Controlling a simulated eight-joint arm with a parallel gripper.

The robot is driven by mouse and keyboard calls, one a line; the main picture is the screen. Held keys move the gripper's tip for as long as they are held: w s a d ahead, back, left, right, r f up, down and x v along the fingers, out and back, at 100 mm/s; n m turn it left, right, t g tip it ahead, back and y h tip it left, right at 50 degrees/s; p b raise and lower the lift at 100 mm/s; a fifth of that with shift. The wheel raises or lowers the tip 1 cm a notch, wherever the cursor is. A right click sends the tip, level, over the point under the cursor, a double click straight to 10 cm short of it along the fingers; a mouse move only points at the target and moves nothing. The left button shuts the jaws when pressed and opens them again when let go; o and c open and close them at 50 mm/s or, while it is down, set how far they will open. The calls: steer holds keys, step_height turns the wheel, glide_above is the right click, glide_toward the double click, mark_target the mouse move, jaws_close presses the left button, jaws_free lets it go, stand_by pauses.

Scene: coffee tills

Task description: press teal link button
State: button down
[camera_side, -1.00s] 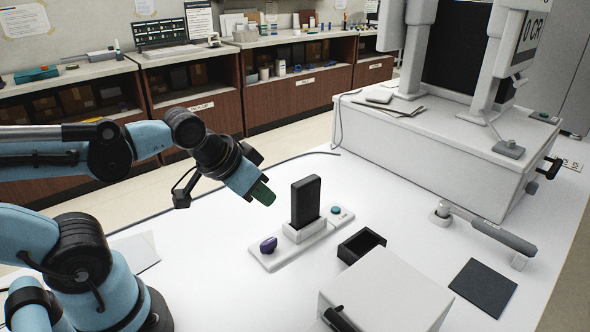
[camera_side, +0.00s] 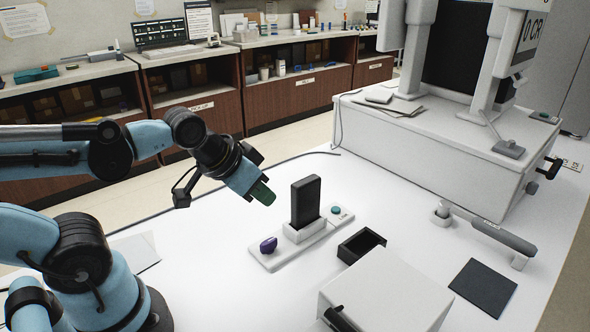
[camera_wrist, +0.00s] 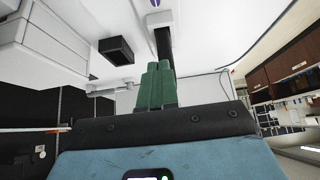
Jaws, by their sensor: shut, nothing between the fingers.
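The teal button (camera_side: 336,210) is a small round disc at the right end of a white base plate (camera_side: 271,262) on the table. A black upright device (camera_side: 306,200) stands in a white cradle on the plate's middle, and it also shows in the wrist view (camera_wrist: 163,42). A purple knob (camera_side: 268,245) sits at the plate's left end. My gripper (camera_side: 264,194) has green fingers, shut and empty, up and to the left of the black device and apart from it. The fingers (camera_wrist: 155,80) also show in the wrist view. The teal button cannot be made out there.
A small black open box (camera_side: 361,246) stands right of the plate. A white box (camera_side: 388,290) is at the front, a black mat (camera_side: 484,288) and a grey-handled device (camera_side: 490,232) at right. A large white cabinet (camera_side: 440,150) stands behind. The table left of the plate is mostly clear.

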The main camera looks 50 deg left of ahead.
steer(key=w+r+m+g, duration=0.1)
steer(key=w+m, duration=0.2)
steer(key=w+r+m+g, duration=0.1)
steer(key=w+m, duration=0.2)
steer(key=w, duration=0.1)
steer(key=w+r+m+g, duration=0.1)
steer(key=w+m, duration=0.1)
steer(key=w, duration=0.1)
steer(key=shift+w+a+r+m, duration=0.1)
steer(key=shift+w+r+m, duration=0.2)
steer(key=shift+w+m, duration=0.1)
steer(key=w+f+m+g, duration=0.2)
steer(key=w+m, duration=0.3)
steer(key=w, duration=0.1)
steer(key=m+g, duration=0.2)
steer(key=m, duration=0.2)
glide_above(336, 209)
step_height(336, 209, down, 5)
steer(key=shift+f, duration=4.55)
steer(key=shift+r, duration=0.65)
